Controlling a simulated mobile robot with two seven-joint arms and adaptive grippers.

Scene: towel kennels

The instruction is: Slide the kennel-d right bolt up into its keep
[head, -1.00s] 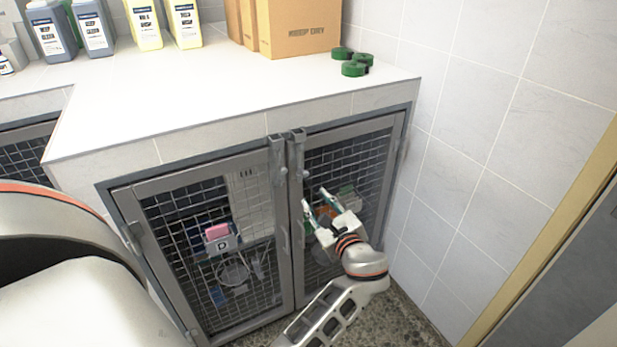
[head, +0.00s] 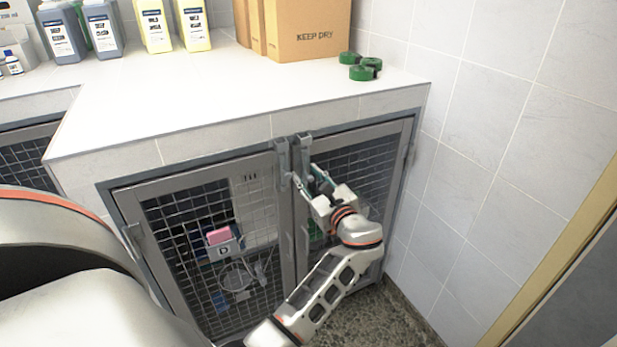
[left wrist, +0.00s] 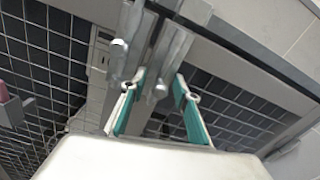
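Kennel D has two mesh doors. The left door (head: 215,250) carries a holder marked D (head: 225,250) with a pink block. Two grey bolts stand side by side at the top where the doors meet: the left bolt (head: 282,158) and the right bolt (head: 304,152). My left gripper (head: 307,178) is open just below and in front of the right bolt. In the left wrist view, its teal-padded fingers (left wrist: 155,95) spread either side of the right bolt's lower end (left wrist: 160,88); contact cannot be told. The left bolt (left wrist: 121,50) is outside them. My right gripper is out of view.
A white tiled counter (head: 200,105) overhangs the doors, with boxes (head: 305,30), bottles and green rolls (head: 362,70) on it. A tiled wall (head: 480,150) closes the right side. Speckled floor (head: 385,320) shows below.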

